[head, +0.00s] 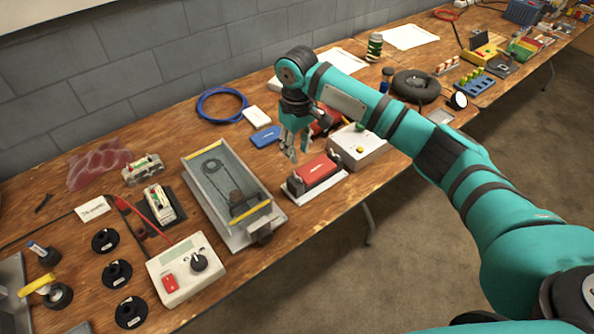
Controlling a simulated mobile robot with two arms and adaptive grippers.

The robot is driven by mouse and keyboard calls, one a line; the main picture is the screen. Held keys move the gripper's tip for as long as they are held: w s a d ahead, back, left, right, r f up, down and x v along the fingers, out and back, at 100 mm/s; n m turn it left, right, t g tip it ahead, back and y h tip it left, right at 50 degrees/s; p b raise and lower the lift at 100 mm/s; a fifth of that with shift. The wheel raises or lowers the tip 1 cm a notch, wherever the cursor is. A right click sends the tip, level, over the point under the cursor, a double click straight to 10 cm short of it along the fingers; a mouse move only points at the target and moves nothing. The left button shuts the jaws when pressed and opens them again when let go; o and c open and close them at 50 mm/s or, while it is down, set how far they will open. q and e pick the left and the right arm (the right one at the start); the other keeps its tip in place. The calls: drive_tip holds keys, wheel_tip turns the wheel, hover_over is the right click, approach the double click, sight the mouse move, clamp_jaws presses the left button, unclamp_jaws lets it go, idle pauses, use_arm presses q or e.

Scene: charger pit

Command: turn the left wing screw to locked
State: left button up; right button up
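My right gripper (297,154) hangs fingers down just above and left of a red block (316,171). Its two fingers look a little apart, with nothing visible between them. The red block, with a small pale mark on top, sits on a light base plate (328,187) near the front edge of the bench. The gripper hides part of the area behind the block. My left gripper is out of view.
A grey tray (273,231) with yellow strips stands left of the block. A white box (372,151) with a yellow button stands close on its right, and a blue pouch (265,136) lies behind. A white meter (170,293) with a dark knob is at the front left.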

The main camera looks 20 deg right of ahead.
sight(297, 175)
wheel_tip(297, 175, down, 10)
drive_tip(key=shift+r, duration=0.25)
drive_tip(key=shift+c, duration=0.4)
clamp_jaws()
